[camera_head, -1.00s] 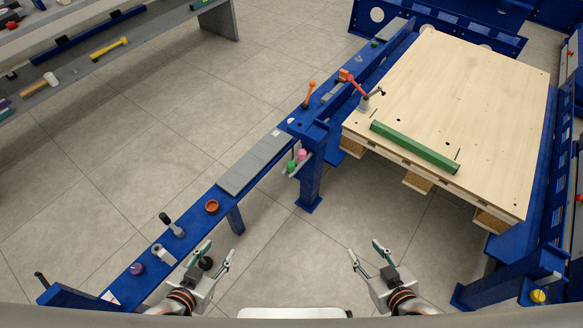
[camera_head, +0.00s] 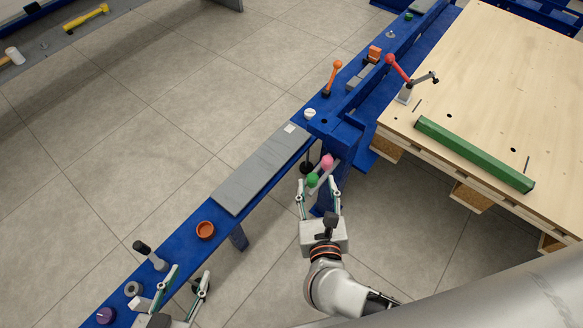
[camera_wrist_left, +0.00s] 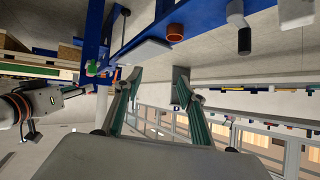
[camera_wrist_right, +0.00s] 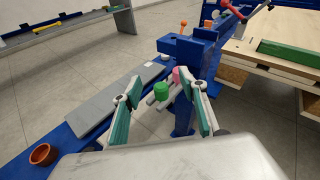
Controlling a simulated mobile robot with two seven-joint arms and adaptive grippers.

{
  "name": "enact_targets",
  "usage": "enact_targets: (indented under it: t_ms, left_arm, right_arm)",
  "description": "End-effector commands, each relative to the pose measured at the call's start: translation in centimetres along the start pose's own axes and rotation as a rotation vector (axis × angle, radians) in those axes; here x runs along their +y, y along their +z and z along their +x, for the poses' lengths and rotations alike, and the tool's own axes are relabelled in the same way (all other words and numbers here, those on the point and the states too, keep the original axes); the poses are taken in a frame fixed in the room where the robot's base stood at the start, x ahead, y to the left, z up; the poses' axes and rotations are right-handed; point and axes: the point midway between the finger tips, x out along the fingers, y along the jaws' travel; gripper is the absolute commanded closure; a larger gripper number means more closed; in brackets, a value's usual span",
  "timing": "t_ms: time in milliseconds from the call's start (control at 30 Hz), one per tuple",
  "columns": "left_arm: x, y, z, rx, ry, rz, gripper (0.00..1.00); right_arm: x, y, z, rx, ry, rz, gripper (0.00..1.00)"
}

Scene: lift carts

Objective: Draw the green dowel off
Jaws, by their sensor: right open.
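The green dowel (camera_head: 312,180) is a short round peg, beside a pink peg (camera_head: 327,161) on a small pale holder at the side of the blue post. My right gripper (camera_head: 320,187) is open at the dowel, its two fingers on either side. In the right wrist view the green dowel (camera_wrist_right: 161,91) shows between the open fingers, with a gap on each side; I cannot tell any contact. The pink peg (camera_wrist_right: 178,75) is close to the right-hand finger. My left gripper (camera_head: 190,274) is open and empty over the near end of the blue rail.
The blue rail (camera_head: 185,243) carries a grey plate (camera_head: 262,170), an orange-brown cup (camera_head: 205,230) and a dark-handled tool (camera_head: 142,248). A wooden board (camera_head: 480,90) with a long green bar (camera_head: 475,153) lies right of the post. Open floor lies left.

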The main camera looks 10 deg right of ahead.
Motion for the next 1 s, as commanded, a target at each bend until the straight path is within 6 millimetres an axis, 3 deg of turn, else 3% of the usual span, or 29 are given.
enact_targets:
  t_ms: [33,167,533,800,1000]
  left_arm:
    - [0.3,1.0,0.1,-0.016,0.006,-0.004,0.6]
    - [0.3,0.9,0.2,-0.012,0.006,-0.004,0.6]
    - [0.6,0.3,0.3,0.002,0.01,-0.015,0.6]
    - [1.0,-0.1,0.5,0.014,0.017,-0.031,0.6]
    - [1.1,-0.2,0.5,0.018,0.019,-0.033,0.6]
  right_arm:
    - [0.3,-2.7,0.0,0.064,-0.006,0.056,0.57]
    - [0.4,-4.7,0.1,0.136,-0.024,0.142,0.57]
    - [0.2,-5.0,3.5,0.14,-0.029,0.151,0.57]
    - [-0.1,-5.6,7.1,0.141,-0.029,0.15,0.57]
    - [-0.1,-5.6,7.8,0.141,-0.028,0.151,0.57]
